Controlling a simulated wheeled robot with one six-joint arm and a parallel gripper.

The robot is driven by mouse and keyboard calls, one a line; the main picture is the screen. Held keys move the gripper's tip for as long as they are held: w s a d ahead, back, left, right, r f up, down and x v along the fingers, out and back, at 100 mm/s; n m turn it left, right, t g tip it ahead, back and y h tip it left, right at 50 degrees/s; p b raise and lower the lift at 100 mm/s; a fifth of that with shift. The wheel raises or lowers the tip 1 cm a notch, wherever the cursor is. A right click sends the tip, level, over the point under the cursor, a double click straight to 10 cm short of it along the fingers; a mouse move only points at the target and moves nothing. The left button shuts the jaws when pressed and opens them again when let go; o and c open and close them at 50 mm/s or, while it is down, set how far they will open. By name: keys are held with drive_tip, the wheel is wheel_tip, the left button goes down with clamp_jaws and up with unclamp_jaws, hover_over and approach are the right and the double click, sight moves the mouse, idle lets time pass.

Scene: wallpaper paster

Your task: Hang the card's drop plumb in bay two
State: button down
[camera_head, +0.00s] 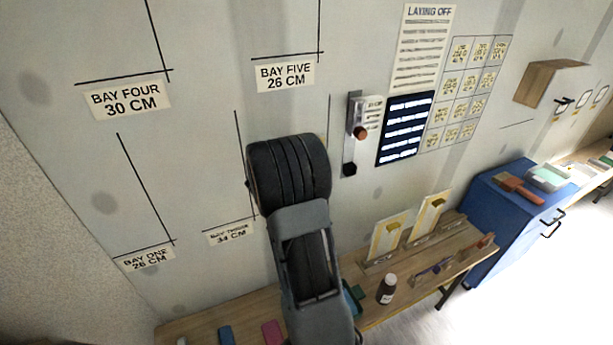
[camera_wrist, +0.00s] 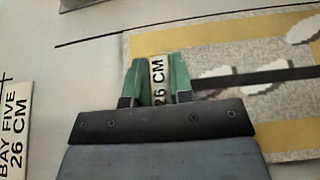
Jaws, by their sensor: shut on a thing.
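My gripper (camera_wrist: 158,85) shows in the wrist view with green fingertips. It is shut on a narrow pale tab (camera_wrist: 158,80) marked 26 CM. Just beyond it is a patterned sheet (camera_wrist: 225,42) with yellow bands, a dark stripe and white shapes; whether the tab belongs to it I cannot tell. In the head view my arm hides the gripper. A label there reading 34 CM (camera_head: 230,232) has a blurred bay name, with a plumb line (camera_head: 245,165) above it. A dark panel with white lines (camera_head: 405,128) is on the wall; its text is unreadable.
Labels for bay one (camera_head: 146,258), bay four (camera_head: 130,98) and bay five (camera_head: 285,76) mark the wall. A wall fitting with an orange knob (camera_head: 360,133) is right of my arm. Below, a bench (camera_head: 372,316) holds a bottle (camera_head: 387,289) and upright sheets. A blue cabinet (camera_head: 490,222) stands right.

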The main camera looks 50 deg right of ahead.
drive_tip(key=c, duration=0.9)
unclamp_jaws()
drive_tip(key=a+b, duration=0.1)
drive_tip(key=a, duration=0.3)
drive_tip(key=a+b, duration=0.1)
drive_tip(key=a, duration=0.4)
drive_tip(key=a+b, duration=0.1)
drive_tip(key=a, duration=0.3)
drive_tip(key=shift+s+a, duration=0.3)
drive_tip(key=shift+a, duration=0.1)
